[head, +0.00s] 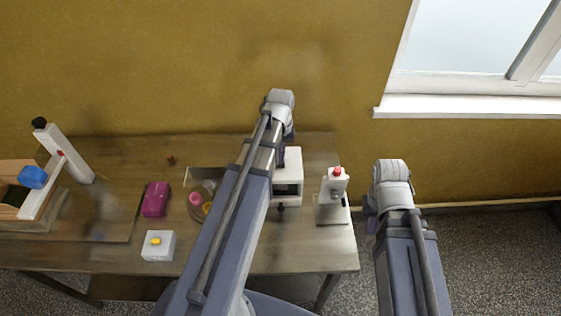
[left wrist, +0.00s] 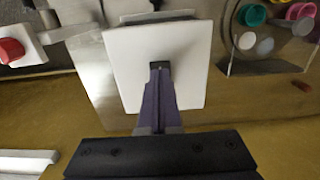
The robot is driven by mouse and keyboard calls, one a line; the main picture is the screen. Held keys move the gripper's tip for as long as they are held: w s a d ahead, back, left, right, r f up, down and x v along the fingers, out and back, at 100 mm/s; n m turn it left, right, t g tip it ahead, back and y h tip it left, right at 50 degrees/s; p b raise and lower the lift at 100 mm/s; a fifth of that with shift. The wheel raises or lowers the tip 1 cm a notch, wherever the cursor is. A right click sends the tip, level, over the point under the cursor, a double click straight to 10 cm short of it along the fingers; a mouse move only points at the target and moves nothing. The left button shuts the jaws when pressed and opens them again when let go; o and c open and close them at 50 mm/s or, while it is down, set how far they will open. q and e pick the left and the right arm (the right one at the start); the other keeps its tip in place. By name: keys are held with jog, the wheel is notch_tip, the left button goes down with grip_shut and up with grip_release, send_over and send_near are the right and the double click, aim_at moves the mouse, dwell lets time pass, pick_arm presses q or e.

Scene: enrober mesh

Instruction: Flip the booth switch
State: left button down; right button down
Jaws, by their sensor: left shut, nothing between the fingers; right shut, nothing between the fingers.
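The booth is a white box (head: 294,160) with a dark front opening, near the back right of the table; my left arm partly covers it. In the left wrist view its white top panel (left wrist: 125,75) fills the middle. My left gripper (head: 283,150) is over the booth; its closed purple fingers (left wrist: 160,75) are empty. A small dark piece (left wrist: 159,65) shows at their tips on the panel. I cannot tell whether it is the switch or its position, nor whether the fingers touch it. My right gripper (head: 371,217) is shut and empty, right of the table.
A white stand with a red knob (head: 337,171) is close to the booth's right. Left of it are a tray with coloured rounds (head: 196,199), a magenta block (head: 155,199) and a grey box with a yellow button (head: 156,242). A window sill (head: 470,106) is at right.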

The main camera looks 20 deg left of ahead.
aim_at(281, 165)
pick_arm(q)
jog(key=shift+f+b, duration=0.95)
dwell(0.6)
jog(key=shift+r, duration=0.1)
notch_tip(281, 165, up, 7)
jog(key=p, duration=0.7)
dwell(0.6)
jog(key=shift+s+d+f, duration=0.1)
jog(key=shift+d+f, duration=0.15)
jog(key=shift+f, duration=0.05)
jog(key=s+d+f+m+b, duration=0.4)
jog(key=s+d+f+b, duration=0.2)
jog(key=d, duration=0.4)
jog(key=s+d+f+m+y+b, duration=0.1)
jog(key=s+d+f+m+b, duration=0.4)
jog(key=d, duration=0.5)
notch_tip(281, 165, down, 2)
jog(key=s+b, duration=0.1)
jog(key=b, duration=0.2)
jog(key=shift+s+d+f, duration=0.25)
jog(key=shift+s, duration=0.1)
